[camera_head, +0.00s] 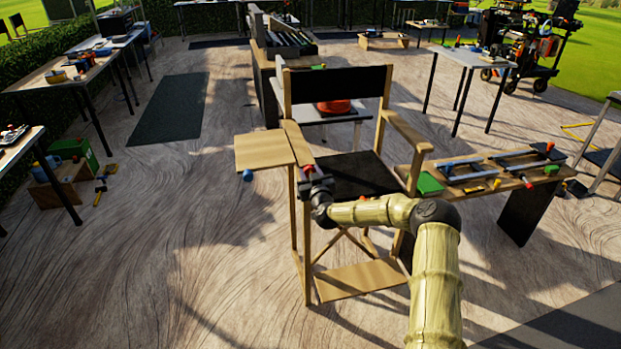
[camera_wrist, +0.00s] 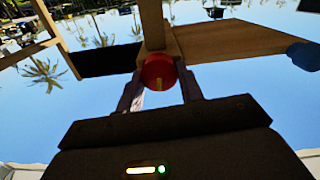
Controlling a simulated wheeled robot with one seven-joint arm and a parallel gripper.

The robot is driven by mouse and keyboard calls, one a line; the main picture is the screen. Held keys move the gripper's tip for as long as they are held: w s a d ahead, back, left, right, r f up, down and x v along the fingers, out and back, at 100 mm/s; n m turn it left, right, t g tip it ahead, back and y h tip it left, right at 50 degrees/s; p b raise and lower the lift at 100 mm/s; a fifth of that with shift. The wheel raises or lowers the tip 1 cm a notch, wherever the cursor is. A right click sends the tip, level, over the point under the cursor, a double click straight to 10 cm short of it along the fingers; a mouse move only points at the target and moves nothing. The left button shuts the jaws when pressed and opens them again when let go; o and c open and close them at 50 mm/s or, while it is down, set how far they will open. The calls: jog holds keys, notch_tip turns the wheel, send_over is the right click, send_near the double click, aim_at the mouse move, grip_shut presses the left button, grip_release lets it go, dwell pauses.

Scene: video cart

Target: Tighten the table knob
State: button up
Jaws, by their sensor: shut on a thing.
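A tall folding director's chair (camera_head: 340,84) with a black back stands mid-view, with a small wooden side table (camera_head: 264,150) at its left arm. My gripper (camera_head: 309,176) is at the front end of that arm, shut on a red knob (camera_head: 308,168). In the wrist view the round red knob (camera_wrist: 159,72), with a yellow mark on its face, sits between the two fingers of my gripper (camera_wrist: 160,88). A blue knob (camera_head: 247,175) hangs under the side table, clear of my gripper; it also shows at the wrist view's right edge (camera_wrist: 303,55).
A low bench (camera_head: 470,198) with clamps and a green box (camera_head: 429,184) stands close to the chair's right. The chair's wooden footrest (camera_head: 358,280) lies below my arm. The floor left of the chair is clear up to the workbenches.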

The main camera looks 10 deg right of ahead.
jog(key=m+b, duration=0.5)
jog(key=m, duration=0.2)
jog(key=m+b, duration=0.5)
jog(key=m, duration=0.1)
jog(key=m+b, duration=0.5)
jog(key=m, duration=0.2)
jog(key=shift+d+f+m+b, duration=0.3)
jog(key=shift+f+b, duration=0.05)
dwell(0.3)
jog(key=o, duration=1)
jog(key=shift+r, duration=0.1)
jog(key=s+d, duration=0.1)
jog(key=s, duration=1.6)
jog(key=shift+s+d, duration=0.15)
